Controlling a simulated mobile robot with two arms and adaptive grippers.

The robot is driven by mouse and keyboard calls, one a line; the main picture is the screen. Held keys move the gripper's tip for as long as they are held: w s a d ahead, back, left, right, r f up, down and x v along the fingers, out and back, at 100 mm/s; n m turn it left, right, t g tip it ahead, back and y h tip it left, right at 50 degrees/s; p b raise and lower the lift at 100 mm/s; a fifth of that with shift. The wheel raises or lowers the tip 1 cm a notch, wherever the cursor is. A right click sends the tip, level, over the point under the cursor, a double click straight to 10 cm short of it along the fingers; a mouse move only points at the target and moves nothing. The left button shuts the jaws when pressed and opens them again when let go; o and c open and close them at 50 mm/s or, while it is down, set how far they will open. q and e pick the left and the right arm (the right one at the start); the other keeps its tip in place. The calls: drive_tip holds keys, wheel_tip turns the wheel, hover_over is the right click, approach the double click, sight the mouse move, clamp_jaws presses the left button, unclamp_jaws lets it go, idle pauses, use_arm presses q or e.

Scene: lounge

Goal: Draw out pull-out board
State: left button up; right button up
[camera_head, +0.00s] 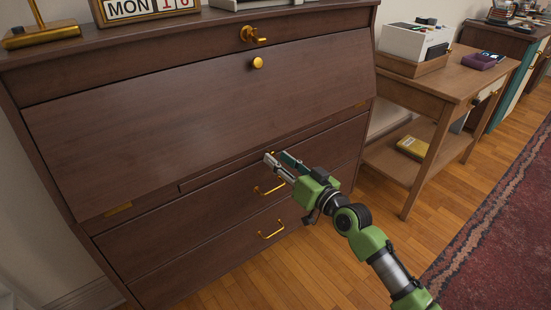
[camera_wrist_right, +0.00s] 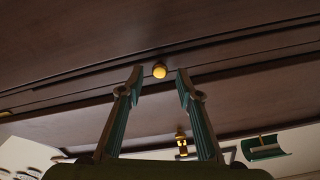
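The pull-out board (camera_head: 225,168) shows as a thin dark wooden strip below the desk's slanted front. It looks pushed in, about level with the desk face. A small round brass knob (camera_wrist_right: 160,71) sits on it. My right gripper (camera_head: 276,156) is at the board's front, its fingers apart. In the right wrist view the knob shows between the two open fingertips (camera_wrist_right: 158,73), with a gap on each side. I cannot tell how deep the knob is between them. In the head view the gripper mostly hides the knob. My left gripper is in neither view.
The slanted desk front (camera_head: 170,115) is closed above the board. Brass drawer handles (camera_head: 269,188) stick out just below my right gripper. A wooden side table (camera_head: 450,82) stands at the right. The floor (camera_head: 380,210) in front is clear up to a red rug (camera_head: 500,235).

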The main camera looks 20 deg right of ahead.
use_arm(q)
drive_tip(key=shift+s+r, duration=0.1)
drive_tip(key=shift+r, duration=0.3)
use_arm(e)
drive_tip(key=shift+x, duration=1.1)
